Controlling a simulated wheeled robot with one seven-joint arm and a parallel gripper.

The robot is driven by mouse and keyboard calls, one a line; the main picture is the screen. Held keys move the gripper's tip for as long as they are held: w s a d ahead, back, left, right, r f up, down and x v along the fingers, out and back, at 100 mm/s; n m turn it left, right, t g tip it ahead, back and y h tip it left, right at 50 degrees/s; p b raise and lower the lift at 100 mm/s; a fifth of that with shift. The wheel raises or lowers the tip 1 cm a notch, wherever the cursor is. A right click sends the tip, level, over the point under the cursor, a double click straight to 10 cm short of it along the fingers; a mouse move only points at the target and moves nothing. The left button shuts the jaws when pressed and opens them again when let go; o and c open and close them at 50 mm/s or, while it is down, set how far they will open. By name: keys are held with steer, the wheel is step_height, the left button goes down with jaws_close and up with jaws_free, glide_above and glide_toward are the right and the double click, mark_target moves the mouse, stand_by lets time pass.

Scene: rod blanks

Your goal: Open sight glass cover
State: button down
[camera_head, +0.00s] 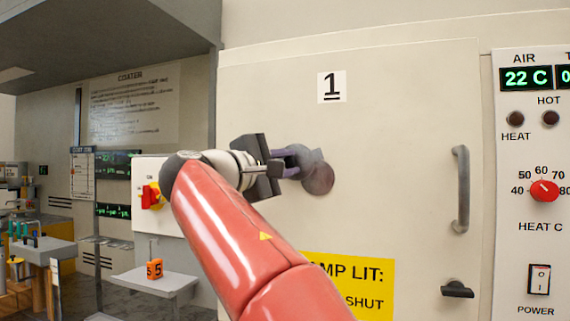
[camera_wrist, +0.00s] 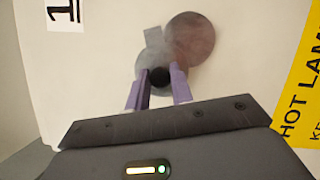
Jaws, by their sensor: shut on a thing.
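The sight glass cover is a grey plate (camera_head: 308,158) on the cream door, with a tab at its upper edge (camera_wrist: 153,37) and a dark knob (camera_wrist: 159,77). Beside it is a larger brownish disc (camera_head: 320,181), apparently the sight glass; it also shows in the wrist view (camera_wrist: 192,39). The plate lies off to one side of this disc and overlaps its edge. My gripper (camera_head: 287,163) reaches in from the left, and its purple fingers (camera_wrist: 159,82) are shut on the knob. The fingers partly hide the plate.
The door (camera_head: 410,110) has a vertical handle (camera_head: 462,188) at right, a black latch (camera_head: 457,290) below it and a yellow hot-lamp label (camera_head: 365,285). A control panel (camera_head: 535,200) stands at far right. A red switch (camera_head: 151,196) is left of my arm.

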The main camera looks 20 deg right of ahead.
steer(key=c, duration=1.2)
jaws_free()
steer(key=shift+c, duration=0.2)
steer(key=r+v, duration=0.1)
steer(key=v, duration=0.6)
steer(key=shift+s+a+f+b, duration=0.25)
steer(key=shift+a+f+b, duration=0.15)
steer(key=shift+f, duration=0.15)
steer(key=shift+d, duration=0.1)
